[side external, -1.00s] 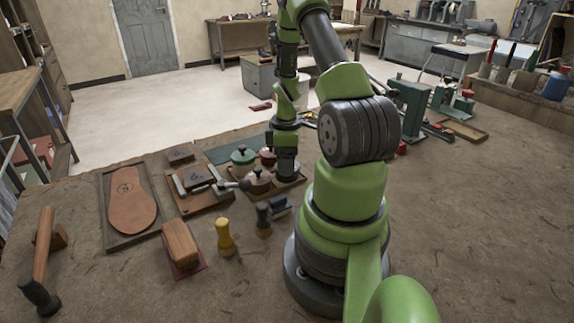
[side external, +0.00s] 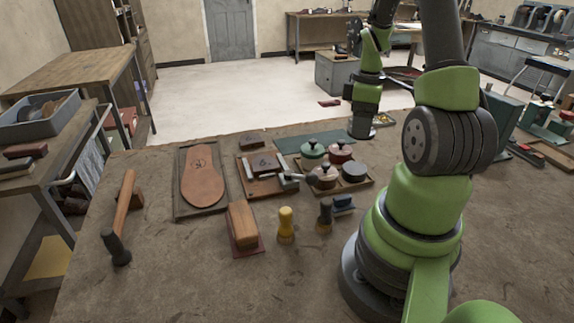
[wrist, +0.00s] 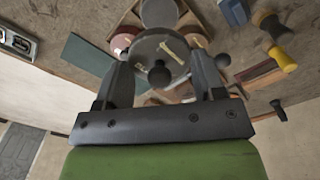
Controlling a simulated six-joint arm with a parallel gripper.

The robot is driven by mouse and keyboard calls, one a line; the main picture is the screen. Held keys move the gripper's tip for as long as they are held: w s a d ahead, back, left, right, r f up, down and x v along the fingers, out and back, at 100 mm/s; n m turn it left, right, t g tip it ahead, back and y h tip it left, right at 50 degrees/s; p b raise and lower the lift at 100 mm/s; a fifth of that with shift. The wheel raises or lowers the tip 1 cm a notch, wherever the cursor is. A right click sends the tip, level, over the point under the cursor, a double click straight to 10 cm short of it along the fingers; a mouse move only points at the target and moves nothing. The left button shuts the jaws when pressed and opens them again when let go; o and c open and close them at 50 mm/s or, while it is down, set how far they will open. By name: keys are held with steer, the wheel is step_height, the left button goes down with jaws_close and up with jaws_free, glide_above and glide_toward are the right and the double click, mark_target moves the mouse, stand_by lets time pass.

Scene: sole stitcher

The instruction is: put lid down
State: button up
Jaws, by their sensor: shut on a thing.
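My gripper (wrist: 160,66) is shut on a round grey lid (wrist: 148,48) with a dark knob, seen between its fingers in the wrist view. The tray holds a green pot (side external: 312,149), a red pot (side external: 340,151) and a brown pot (side external: 322,177), each with a dark knob on top. A grey round pot (side external: 353,171) at the right shows a flat top without a knob. It also appears in the wrist view (wrist: 158,12).
A green mat (side external: 298,139) lies behind the tray. A blue brush (side external: 343,203), a dark brush (side external: 325,216) and a yellow-handled tool (side external: 286,225) stand in front. A sole board (side external: 178,198) and a hammer (side external: 120,225) are further left. A small tray (side external: 384,119) lies behind my gripper.

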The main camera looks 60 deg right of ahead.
steer(key=w+a+r+m, duration=0.15)
steer(key=w+a, duration=0.25)
steer(key=a, duration=0.4)
steer(key=w+a+r, duration=0.2)
steer(key=w+a, duration=0.3)
steer(key=a, duration=0.3)
steer(key=w+a+r+m, duration=0.1)
steer(key=w+a, duration=0.3)
steer(key=a, duration=0.5)
steer(key=n, duration=0.3)
glide_above(355, 167)
steer(key=shift+m, duration=0.25)
step_height(355, 167, down, 4)
steer(key=shift+a+f, duration=0.1)
steer(key=shift+f, duration=0.15)
steer(key=shift+f, duration=0.1)
step_height(355, 167, down, 9)
steer(key=shift+f, duration=0.2)
